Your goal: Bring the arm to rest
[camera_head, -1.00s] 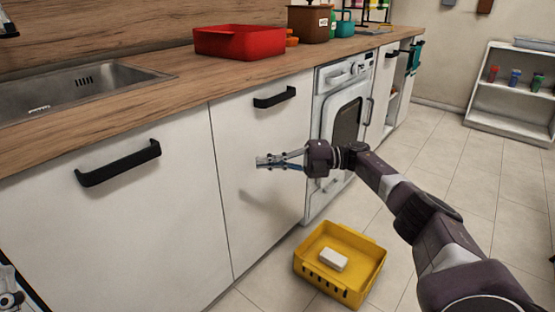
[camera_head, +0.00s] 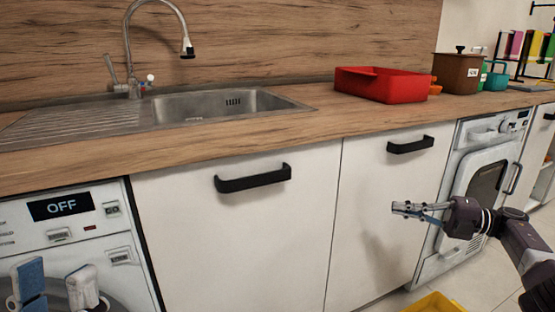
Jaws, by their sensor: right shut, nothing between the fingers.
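My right arm comes in from the right edge, with its dark wrist bent to point left. My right gripper (camera_head: 403,210) is shut and empty, in front of the white cupboard door (camera_head: 378,228) and below that door's black handle. My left gripper (camera_head: 57,286) shows at the bottom left, in front of the washing machine (camera_head: 78,222). Its two fingers, one with a blue face and one pale, stand well apart with nothing seen between them. The rest of my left arm is out of view.
A sink (camera_head: 225,103) with a tap (camera_head: 155,40) is set in the wooden counter (camera_head: 180,150). A red tray (camera_head: 385,85) and a brown canister (camera_head: 457,72) stand on the counter. A white oven (camera_head: 478,180) is at the right. A yellow crate (camera_head: 435,303) peeks in at the bottom.

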